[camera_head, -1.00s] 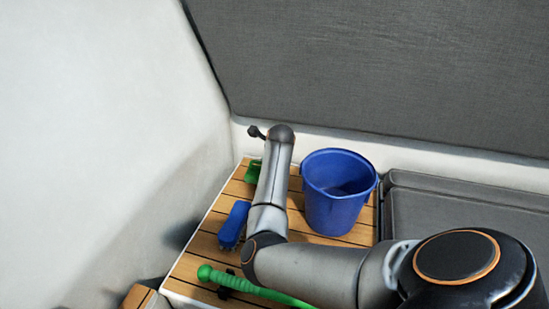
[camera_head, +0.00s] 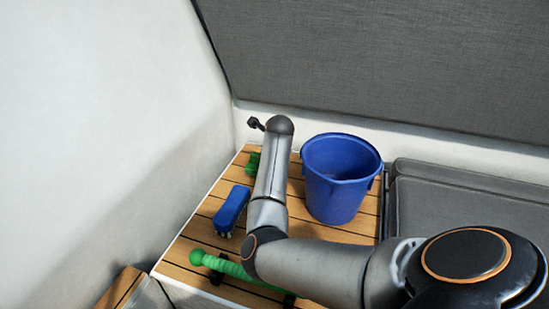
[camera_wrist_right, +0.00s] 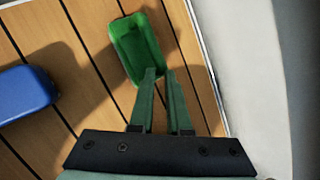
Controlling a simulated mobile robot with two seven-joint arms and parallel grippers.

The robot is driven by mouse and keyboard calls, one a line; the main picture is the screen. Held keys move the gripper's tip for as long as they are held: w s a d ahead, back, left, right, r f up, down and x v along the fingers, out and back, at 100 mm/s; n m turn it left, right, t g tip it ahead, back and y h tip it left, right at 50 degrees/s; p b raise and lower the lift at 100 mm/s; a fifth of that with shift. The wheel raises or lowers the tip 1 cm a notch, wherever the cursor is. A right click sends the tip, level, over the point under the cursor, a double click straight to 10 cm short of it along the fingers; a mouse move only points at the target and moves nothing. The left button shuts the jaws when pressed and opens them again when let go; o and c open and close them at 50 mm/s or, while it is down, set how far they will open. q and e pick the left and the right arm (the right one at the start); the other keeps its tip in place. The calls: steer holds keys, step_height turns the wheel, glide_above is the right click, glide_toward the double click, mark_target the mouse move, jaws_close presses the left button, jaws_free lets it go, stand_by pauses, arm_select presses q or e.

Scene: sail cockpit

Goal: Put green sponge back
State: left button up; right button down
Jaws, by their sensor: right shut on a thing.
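The green sponge (camera_wrist_right: 136,50) shows at the fingertips in the right wrist view, a green block with a darker green face. My right gripper (camera_wrist_right: 160,71) is shut on the sponge, gripping it near one end. In the head view, the sponge (camera_head: 253,162) shows only in part at the left of my forearm, over the far end of the slatted wooden surface (camera_head: 205,232). My right forearm hides the right gripper there. I cannot tell whether the sponge touches the slats. My left gripper is in neither view.
A blue brush (camera_head: 231,209) lies just left of my forearm. A blue bucket (camera_head: 339,190) stands to its right. A green ribbed handle (camera_head: 222,265) lies near the front edge. A white wall (camera_head: 110,130) bounds the left, and a grey cushion (camera_head: 450,195) lies right.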

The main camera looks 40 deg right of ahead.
steer(key=c, duration=0.9)
jaws_free()
steer(key=shift+f, duration=0.1)
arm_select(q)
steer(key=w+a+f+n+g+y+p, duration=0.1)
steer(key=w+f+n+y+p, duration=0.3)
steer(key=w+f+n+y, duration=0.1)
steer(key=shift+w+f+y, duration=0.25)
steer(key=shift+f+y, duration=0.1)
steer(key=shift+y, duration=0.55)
arm_select(e)
steer(key=v, duration=1.2)
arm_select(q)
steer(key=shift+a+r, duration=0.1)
